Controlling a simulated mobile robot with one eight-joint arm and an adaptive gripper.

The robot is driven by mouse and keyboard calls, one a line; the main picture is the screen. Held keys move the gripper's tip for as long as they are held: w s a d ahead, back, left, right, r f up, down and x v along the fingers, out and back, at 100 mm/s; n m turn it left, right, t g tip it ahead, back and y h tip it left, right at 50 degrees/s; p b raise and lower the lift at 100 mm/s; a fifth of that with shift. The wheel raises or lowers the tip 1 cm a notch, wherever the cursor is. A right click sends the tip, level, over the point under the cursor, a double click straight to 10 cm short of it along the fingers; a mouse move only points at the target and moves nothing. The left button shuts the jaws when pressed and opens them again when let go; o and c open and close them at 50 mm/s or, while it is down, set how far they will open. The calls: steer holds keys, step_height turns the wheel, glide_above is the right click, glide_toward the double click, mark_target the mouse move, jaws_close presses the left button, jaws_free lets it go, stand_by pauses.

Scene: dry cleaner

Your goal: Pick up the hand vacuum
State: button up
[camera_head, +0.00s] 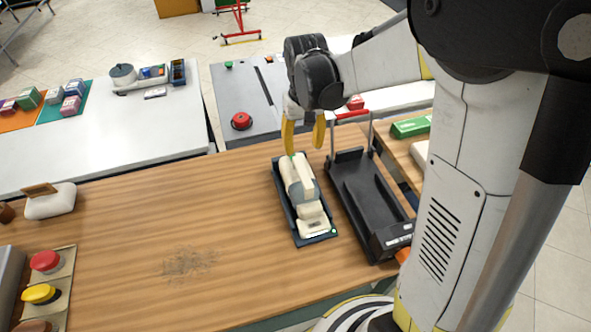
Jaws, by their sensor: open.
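The hand vacuum (308,205) is a cream and grey device lying lengthwise in a dark blue-grey tray (286,218) on the wooden counter. My gripper (304,140) has yellow fingers pointing down. It is just above the far end of the hand vacuum, with its fingers apart and nothing visible between them. Whether the fingertips touch the vacuum cannot be told from this view.
A black cart-like stand (368,200) with a red handle is close to the right of the tray. A dusty patch (187,264) marks the wooden counter (150,215). Red and yellow buttons (45,262) are at the left. The counter's middle is mostly clear.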

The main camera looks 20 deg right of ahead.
mark_target(302, 169)
steer(key=f+b, duration=0.1)
steer(key=f, duration=0.4)
steer(key=f+b, duration=0.2)
steer(key=f, duration=0.3)
steer(key=shift+s+a+f, duration=0.1)
steer(key=shift+s+a, duration=0.05)
steer(key=shift+s, duration=0.05)
steer(key=shift+f+b, duration=0.25)
steer(key=shift+b, duration=0.3)
steer(key=shift+c, duration=0.2)
jaws_close()
